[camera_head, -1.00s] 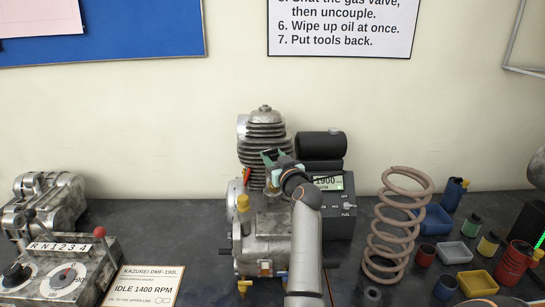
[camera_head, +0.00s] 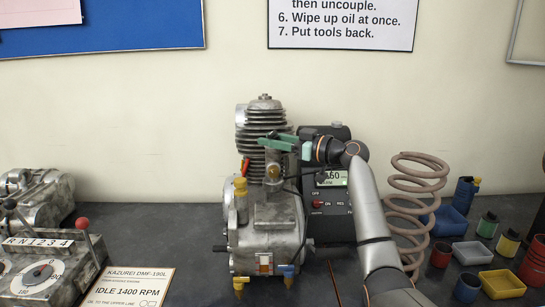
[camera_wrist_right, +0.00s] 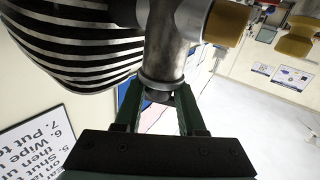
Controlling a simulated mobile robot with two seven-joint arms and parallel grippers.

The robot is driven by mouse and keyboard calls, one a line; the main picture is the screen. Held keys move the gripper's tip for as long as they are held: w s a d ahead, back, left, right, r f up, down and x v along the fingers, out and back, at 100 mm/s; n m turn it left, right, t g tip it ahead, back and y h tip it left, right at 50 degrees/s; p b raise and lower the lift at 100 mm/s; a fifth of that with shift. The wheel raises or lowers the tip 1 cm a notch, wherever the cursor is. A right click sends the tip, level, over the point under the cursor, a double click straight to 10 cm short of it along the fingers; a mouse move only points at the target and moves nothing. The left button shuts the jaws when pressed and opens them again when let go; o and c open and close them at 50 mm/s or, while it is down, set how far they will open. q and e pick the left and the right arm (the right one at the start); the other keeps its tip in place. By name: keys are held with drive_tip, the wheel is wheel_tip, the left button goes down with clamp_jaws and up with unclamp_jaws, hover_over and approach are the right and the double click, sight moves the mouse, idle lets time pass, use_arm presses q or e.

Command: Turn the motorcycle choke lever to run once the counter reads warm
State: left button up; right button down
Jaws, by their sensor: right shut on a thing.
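The engine (camera_head: 268,238) stands upright on the bench with a finned cylinder (camera_head: 262,122). My right gripper (camera_head: 275,141) lies against the cylinder's right side below its upper fins. In the right wrist view the fingers (camera_wrist_right: 160,97) sit on either side of a metal stub (camera_wrist_right: 163,72) beside the fins and are shut on it. I cannot tell whether this is the choke lever. A red lever (camera_head: 244,168) stands left of the cylinder. The counter (camera_head: 331,179) is lit; digits ending in 60 and letters like "RM" show, the rest is covered. My left gripper is not seen.
A coil spring (camera_head: 416,205) stands to the right, with several small bins and cans beyond it, including a yellow bin (camera_head: 503,284). A gear-lever box (camera_head: 45,268) and a card (camera_head: 128,287) lie to the left. Bench left of the engine is partly clear.

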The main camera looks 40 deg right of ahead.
drive_tip(key=shift+n+g+y, duration=0.4)
drive_tip(key=shift+n+y, duration=0.3)
drive_tip(key=shift+y, duration=0.3)
drive_tip(key=shift+n+g+y, duration=0.7)
drive_tip(key=shift+n+y, duration=0.2)
drive_tip(key=shift+y, duration=0.6)
drive_tip(key=shift+n+g+y, duration=0.5)
drive_tip(key=shift+g, duration=0.1)
drive_tip(key=c, duration=0.5)
unclamp_jaws()
drive_tip(key=shift+a, duration=0.1)
